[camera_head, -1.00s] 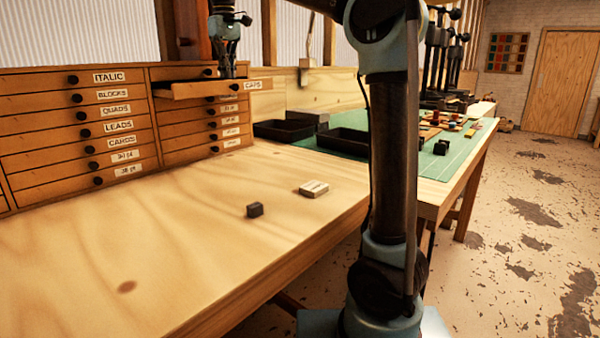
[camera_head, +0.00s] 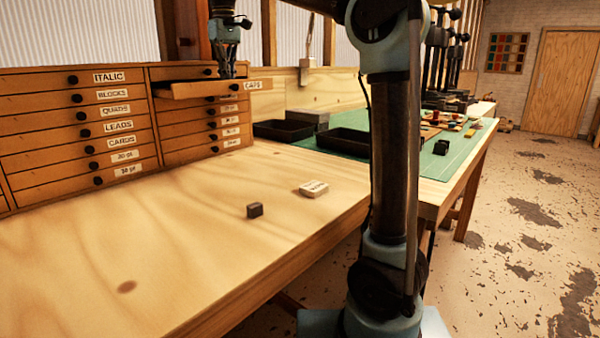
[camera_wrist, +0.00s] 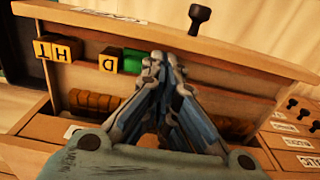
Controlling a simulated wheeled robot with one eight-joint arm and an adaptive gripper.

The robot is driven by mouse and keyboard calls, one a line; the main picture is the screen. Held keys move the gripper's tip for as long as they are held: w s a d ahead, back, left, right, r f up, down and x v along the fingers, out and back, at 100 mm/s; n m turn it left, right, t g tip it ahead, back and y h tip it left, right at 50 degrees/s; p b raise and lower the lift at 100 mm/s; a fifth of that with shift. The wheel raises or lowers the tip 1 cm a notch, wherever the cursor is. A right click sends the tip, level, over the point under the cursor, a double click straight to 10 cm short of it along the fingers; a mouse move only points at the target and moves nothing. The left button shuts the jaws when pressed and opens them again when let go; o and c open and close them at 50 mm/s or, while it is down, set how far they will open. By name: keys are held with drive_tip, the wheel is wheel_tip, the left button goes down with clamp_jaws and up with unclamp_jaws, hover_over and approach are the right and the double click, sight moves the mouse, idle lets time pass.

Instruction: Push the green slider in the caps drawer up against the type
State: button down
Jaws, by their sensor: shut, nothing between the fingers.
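The caps drawer (camera_head: 195,90) is pulled open at the top right of the cabinet, its label (camera_head: 254,85) facing out. In the wrist view, yellow type blocks stand along the drawer's front wall: an H block (camera_wrist: 65,50) with a T block (camera_wrist: 43,49) beside it, and a D block (camera_wrist: 109,62) apart from them. The green slider (camera_wrist: 133,60) is just right of the D block and partly hidden by my fingers. My gripper (camera_wrist: 158,60) is shut and empty, with its tips beside the slider; I cannot tell whether they touch. In the head view, my gripper (camera_head: 227,74) points down into the drawer.
Drawers (camera_head: 120,125) with dark knobs stay closed below and to the left. The caps drawer's knob (camera_wrist: 199,17) sticks out from its front. Dark trays (camera_head: 283,130) stand right of the cabinet. A dark block (camera_head: 254,210) and a pale labelled block (camera_head: 314,189) lie on the bench.

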drive_tip(key=shift+f, duration=0.7)
drive_tip(key=shift+r, duration=0.4)
idle(0.6)
drive_tip(key=shift+w+d, duration=1.2)
drive_tip(key=shift+w, duration=0.25)
idle(0.8)
drive_tip(key=shift+s+a, duration=0.25)
drive_tip(key=shift+s, duration=0.1)
drive_tip(key=shift+r, duration=3.5)
